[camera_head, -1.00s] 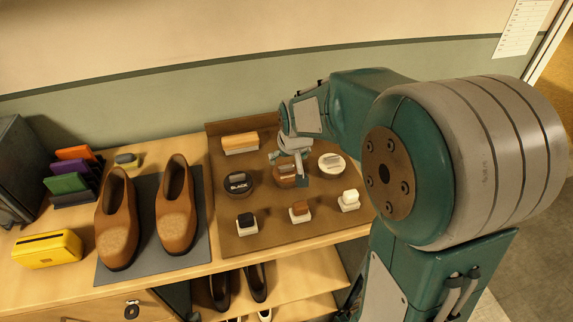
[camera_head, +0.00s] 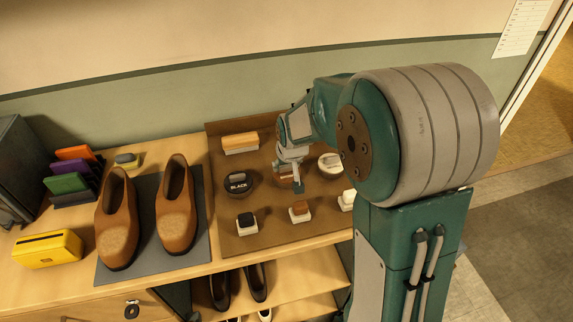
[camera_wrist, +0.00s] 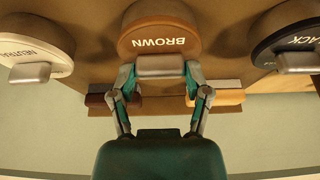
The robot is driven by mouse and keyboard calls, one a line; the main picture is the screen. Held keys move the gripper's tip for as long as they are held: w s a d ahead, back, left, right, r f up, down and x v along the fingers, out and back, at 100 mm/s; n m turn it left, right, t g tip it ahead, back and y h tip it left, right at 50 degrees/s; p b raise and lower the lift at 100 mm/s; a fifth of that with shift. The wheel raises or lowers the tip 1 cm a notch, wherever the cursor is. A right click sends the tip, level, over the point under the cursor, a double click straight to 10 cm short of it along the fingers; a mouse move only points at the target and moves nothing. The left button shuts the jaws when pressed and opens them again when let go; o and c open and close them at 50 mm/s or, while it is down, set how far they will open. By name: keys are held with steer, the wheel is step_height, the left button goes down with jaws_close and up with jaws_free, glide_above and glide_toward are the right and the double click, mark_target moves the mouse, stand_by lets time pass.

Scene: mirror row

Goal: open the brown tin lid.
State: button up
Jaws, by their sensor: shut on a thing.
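The brown tin (camera_head: 283,181) stands on the brown mat between two other tins, mostly behind my gripper in the head view. In the wrist view its round brown lid (camera_wrist: 158,28) reads "BROWN" and has a pale tab (camera_wrist: 162,65) at its edge. My gripper (camera_wrist: 161,70) has a finger on each side of this tab and is shut on it. The head view shows my gripper (camera_head: 297,181) low over the tin. The lid looks seated on the tin; any gap under it is hidden.
The black tin (camera_head: 238,183) stands left of the brown one and the neutral tin (camera_head: 330,162) right, both close. A long brush (camera_head: 240,142) lies behind; small brushes (camera_head: 300,212) stand in front. Shoes (camera_head: 176,215) are on a grey mat at left.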

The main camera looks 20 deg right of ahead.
steer(key=g, duration=0.1)
steer(key=w+g, duration=0.1)
steer(key=g, duration=0.1)
steer(key=shift+w+r, duration=0.1)
steer(key=shift+r, duration=0.3)
steer(key=g, duration=0.1)
steer(key=w+g, duration=0.1)
steer(key=g, duration=0.1)
steer(key=shift+w+r, duration=0.1)
steer(key=shift+r, duration=0.15)
steer(key=g, duration=0.1)
steer(key=w+g, duration=0.1)
steer(key=shift+w+r+g, duration=0.1)
steer(key=shift+r+g, duration=0.05)
steer(key=shift+g, duration=0.25)
steer(key=shift+w+g, duration=0.45)
steer(key=shift+g, duration=0.5)
steer(key=shift+w+g, duration=0.4)
steer(key=shift+g, duration=0.55)
steer(key=o, duration=1.3)
steer(key=shift+w+a, duration=0.1)
steer(key=shift+o, duration=0.2)
steer(key=shift+r, duration=0.1)
